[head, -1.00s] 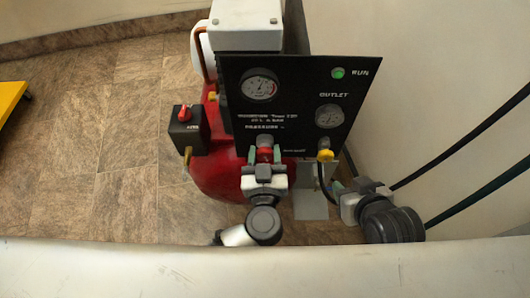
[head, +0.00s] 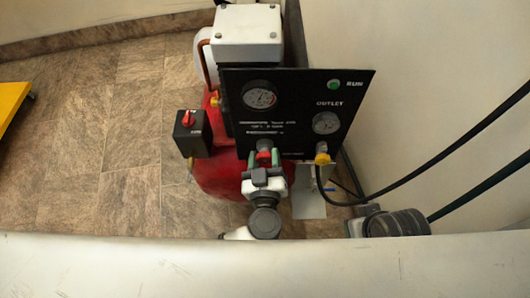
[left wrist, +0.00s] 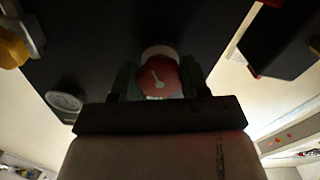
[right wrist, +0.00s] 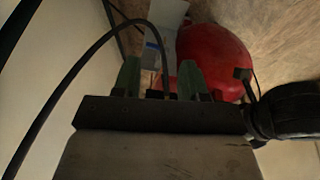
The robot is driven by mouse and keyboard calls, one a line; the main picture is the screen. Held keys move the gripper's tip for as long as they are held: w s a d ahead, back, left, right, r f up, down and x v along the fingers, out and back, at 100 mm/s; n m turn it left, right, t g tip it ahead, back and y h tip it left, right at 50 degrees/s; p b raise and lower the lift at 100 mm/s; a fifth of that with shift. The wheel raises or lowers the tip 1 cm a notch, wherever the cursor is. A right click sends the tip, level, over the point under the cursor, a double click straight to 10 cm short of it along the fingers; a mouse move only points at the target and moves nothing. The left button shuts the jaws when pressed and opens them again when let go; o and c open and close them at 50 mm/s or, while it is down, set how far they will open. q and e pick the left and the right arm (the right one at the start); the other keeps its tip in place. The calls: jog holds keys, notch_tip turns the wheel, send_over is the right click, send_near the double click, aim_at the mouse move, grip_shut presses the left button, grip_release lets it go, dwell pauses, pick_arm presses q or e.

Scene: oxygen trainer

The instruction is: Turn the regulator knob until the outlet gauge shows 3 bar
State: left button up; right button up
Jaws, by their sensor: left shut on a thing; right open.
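The red regulator knob (left wrist: 158,77) with a white pointer mark sits between the fingers of my left gripper (left wrist: 157,82), which is shut on it. In the head view my left gripper (head: 264,162) is at the lower edge of the black panel (head: 300,88), and the knob is mostly covered. The outlet gauge (head: 326,123) is on the panel's right; its needle is too small to read. The left gauge (head: 260,96) is also small. My right gripper (right wrist: 158,80) is open and empty in the right wrist view, with a black hose visible beyond its fingers.
A yellow fitting (head: 322,158) with a black hose (head: 420,176) hangs below the outlet gauge. A red tank (head: 215,175) and a black switch box (head: 192,132) stand left. The green RUN lamp (head: 334,85) is at the top right. A pale wall rises at right.

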pick_arm(q)
jog(key=shift+r, duration=0.1)
jog(key=n+p, duration=0.2)
jog(key=n, duration=0.2)
jog(key=shift+s, duration=0.1)
jog(key=shift+n, duration=0.4)
jog(key=shift+f+n, duration=0.2)
jog(key=shift+n, duration=3)
pick_arm(e)
jog(key=x, duration=0.7)
jog(key=shift+f, duration=0.25)
pick_arm(q)
jog(key=shift+n, duration=0.3)
pick_arm(e)
jog(key=shift+a+r, duration=0.15)
jog(key=shift+r, duration=0.1)
jog(key=shift+s+f, duration=0.1)
jog(key=shift+s, duration=0.1)
